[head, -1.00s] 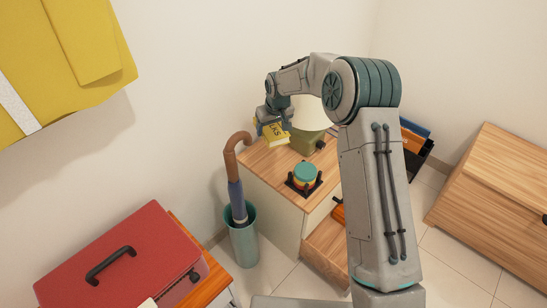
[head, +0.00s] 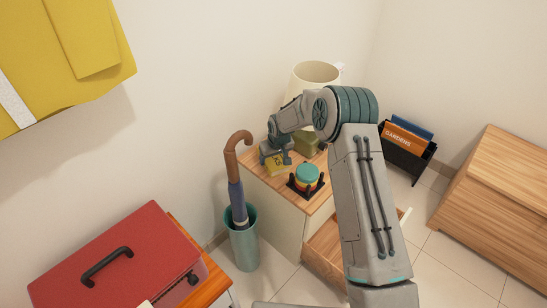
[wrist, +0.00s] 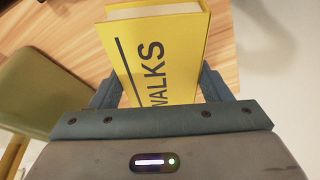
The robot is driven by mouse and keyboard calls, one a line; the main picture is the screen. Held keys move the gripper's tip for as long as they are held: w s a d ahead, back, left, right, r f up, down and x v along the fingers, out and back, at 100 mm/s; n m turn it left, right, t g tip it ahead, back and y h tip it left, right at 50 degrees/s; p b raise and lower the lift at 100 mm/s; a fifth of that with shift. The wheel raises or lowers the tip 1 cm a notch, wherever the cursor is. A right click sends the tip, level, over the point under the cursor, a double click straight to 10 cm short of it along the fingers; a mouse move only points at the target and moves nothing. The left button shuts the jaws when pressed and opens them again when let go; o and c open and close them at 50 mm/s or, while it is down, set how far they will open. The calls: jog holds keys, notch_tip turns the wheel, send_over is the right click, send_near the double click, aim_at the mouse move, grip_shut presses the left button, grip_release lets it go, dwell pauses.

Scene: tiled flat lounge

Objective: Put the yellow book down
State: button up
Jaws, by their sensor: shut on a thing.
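The yellow book (head: 278,166) is in my gripper (head: 275,157), at the back left of the wooden-topped cabinet (head: 260,182). In the wrist view the yellow book (wrist: 165,50) shows dark letters reading "WALKS", with its pale page edge at the far end. My gripper (wrist: 160,95) is shut on it, one finger on each side. The wood top shows close beyond the book. I cannot tell whether the book touches it.
A green-based lamp (head: 306,143) stands right behind the gripper. A teal-lidded round item on a black stand (head: 307,178) sits in front. An umbrella (head: 236,180) rises from a bin (head: 243,245) at the left. An open drawer (head: 325,245) juts out below.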

jog(key=o, duration=1.1)
jog(key=shift+o, duration=0.2)
jog(key=p+v, duration=0.1)
jog(key=v, duration=1.1)
jog(key=shift+p, duration=0.4)
